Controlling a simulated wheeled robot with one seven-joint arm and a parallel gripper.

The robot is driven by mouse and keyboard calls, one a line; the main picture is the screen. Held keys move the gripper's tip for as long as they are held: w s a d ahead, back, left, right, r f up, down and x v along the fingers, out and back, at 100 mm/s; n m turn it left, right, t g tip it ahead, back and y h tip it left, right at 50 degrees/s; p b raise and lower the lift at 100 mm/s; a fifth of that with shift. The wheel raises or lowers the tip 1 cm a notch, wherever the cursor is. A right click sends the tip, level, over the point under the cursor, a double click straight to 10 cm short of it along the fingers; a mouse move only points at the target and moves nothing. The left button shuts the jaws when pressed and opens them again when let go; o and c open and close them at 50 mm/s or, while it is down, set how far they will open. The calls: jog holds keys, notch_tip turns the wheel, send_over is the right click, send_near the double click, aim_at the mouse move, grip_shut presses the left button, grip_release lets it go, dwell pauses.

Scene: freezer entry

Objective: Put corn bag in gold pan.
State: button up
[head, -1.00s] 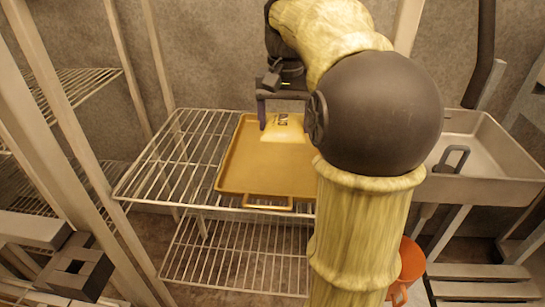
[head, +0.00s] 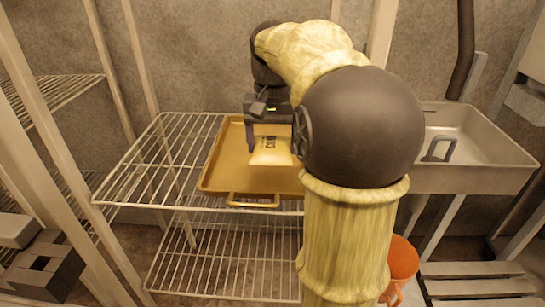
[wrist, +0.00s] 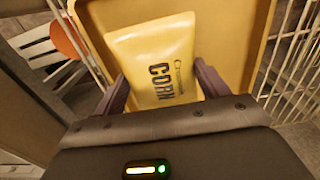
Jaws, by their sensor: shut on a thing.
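The yellow corn bag (head: 270,152), printed CORN, is held over the gold pan (head: 225,172), within its outline in the head view. I cannot tell whether its underside touches the pan floor. My gripper (wrist: 160,74) is shut on the bag, one dark finger on each side of it in the wrist view. The bag (wrist: 152,48) is tilted there, with the pan (wrist: 234,28) behind it.
The pan rests on a wire shelf rack (head: 150,160) with bare wire to its left. A grey metal sink (head: 475,180) stands to the right. An orange container (head: 402,262) is low beside my arm. A rack upright (head: 60,140) rises at left.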

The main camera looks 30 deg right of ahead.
aim_at(272, 141)
notch_tip(272, 141, down, 4)
jog(key=shift+r+b, duration=0.1)
jog(key=shift+b, duration=1.15)
jog(key=o, duration=1.2)
notch_tip(272, 141, up, 12)
jog(key=p, duration=0.6)
jog(key=shift+p, duration=0.4)
